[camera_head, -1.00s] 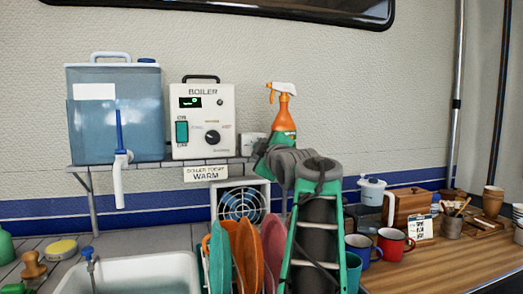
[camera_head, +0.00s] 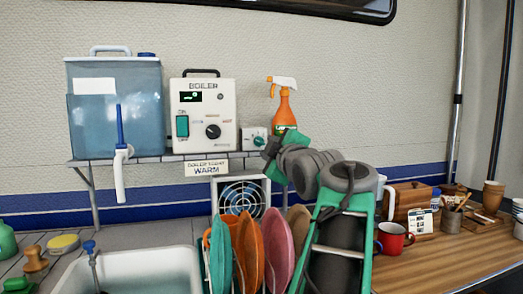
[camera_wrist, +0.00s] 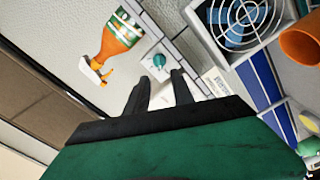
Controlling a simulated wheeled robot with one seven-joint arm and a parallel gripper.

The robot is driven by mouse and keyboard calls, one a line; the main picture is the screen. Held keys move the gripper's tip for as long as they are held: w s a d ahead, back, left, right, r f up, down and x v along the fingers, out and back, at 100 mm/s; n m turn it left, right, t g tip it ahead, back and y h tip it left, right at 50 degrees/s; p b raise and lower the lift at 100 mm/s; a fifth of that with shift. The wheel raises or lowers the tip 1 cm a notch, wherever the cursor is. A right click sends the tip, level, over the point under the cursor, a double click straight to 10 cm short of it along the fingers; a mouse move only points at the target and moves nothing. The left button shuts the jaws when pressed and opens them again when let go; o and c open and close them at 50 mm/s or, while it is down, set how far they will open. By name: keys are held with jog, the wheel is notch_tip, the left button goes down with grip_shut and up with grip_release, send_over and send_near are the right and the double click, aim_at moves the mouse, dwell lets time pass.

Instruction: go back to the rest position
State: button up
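My gripper (camera_wrist: 159,76) shows in the wrist view with two dark fingers apart, nothing held between them. A small white box with a teal knob (camera_wrist: 157,62) lies beyond the fingertips, apart from them. In the head view my gripper (camera_head: 267,152) is small and partly hidden by my arm, in front of the shelf's right end and below the orange spray bottle (camera_head: 284,106). The white box also shows there (camera_head: 255,139). The white boiler (camera_head: 203,115), with a green switch and a lit green display, stands on the shelf.
A blue water tank (camera_head: 116,108) stands left of the boiler. Below the shelf are a fan (camera_head: 240,201), a rack with coloured plates (camera_head: 250,253) and a sink (camera_head: 150,265). Red mug (camera_head: 393,238) and several cups stand on the wooden counter (camera_head: 440,262) at right.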

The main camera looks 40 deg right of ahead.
jog(key=w+a+f+m+g+y+p, duration=0.2)
jog(key=w+a+f+y+p, duration=0.15)
jog(key=a+p, duration=0.6)
jog(key=w+a+f+m+g+y+p, duration=0.2)
jog(key=w+a+f+g+y+p, duration=0.15)
jog(key=a+p, duration=0.55)
jog(key=s+a+f+m+g+y+p, duration=0.1)
jog(key=s+a+f+g+p, duration=0.2)
jog(key=s+a+f+p, duration=0.2)
jog(key=s+a+f+m+g+p, duration=0.1)
jog(key=s+a+f+g+p, duration=0.3)
jog(key=s+a, duration=0.6)
jog(key=a+p, duration=0.2)
jog(key=a, duration=0.2)
jog(key=shift+s+a+f+y, duration=0.15)
jog(key=shift+s+f+y, duration=0.15)
jog(key=shift+f+y, duration=0.1)
